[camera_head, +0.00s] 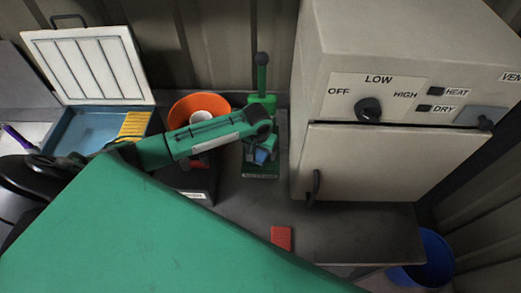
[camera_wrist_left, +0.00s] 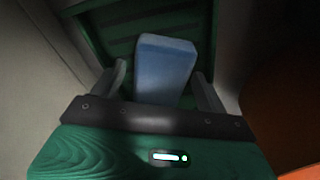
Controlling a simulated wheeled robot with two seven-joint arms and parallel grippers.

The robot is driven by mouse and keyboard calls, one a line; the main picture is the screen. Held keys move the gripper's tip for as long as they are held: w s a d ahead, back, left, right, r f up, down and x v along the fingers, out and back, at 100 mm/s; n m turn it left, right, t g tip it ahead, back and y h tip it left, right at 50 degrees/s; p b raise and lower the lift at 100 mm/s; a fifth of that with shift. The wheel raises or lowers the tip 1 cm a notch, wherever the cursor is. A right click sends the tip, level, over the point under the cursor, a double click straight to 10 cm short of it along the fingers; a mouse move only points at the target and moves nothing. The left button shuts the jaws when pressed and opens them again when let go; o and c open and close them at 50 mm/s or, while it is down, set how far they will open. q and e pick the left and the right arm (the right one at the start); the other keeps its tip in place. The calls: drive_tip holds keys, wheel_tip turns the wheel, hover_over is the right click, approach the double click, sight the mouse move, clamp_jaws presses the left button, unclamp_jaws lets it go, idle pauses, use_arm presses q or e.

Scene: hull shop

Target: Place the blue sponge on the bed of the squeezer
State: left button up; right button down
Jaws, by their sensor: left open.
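The green squeezer (camera_head: 262,104) stands on the bench left of the beige cabinet, its lever upright. The blue sponge (camera_head: 261,156) is low at the squeezer, over its bed (camera_head: 260,176), and appears tilted. My left gripper (camera_head: 262,147) reaches down there from above. In the left wrist view the blue sponge (camera_wrist_left: 165,68) lies between the open fingers of my left gripper (camera_wrist_left: 162,88), with gaps at its sides. The green bed (camera_wrist_left: 108,32) is behind it. Whether the sponge rests fully on the bed is hard to tell. My right gripper is not in view.
The beige cabinet (camera_head: 385,165) stands close to the squeezer's right. An orange bowl (camera_head: 198,103) and a dark box (camera_head: 200,192) are on its left. A blue tray (camera_head: 92,128) holds a yellow ribbed piece (camera_head: 135,124). A red block (camera_head: 281,237) lies in front.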

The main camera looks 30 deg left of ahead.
sight(259, 154)
use_arm(q)
wheel_tip(259, 154, up, 12)
drive_tip(key=s+b, duration=0.1)
drive_tip(key=b, duration=0.2)
drive_tip(key=shift+s, duration=0.2)
drive_tip(key=shift+r, duration=0.1)
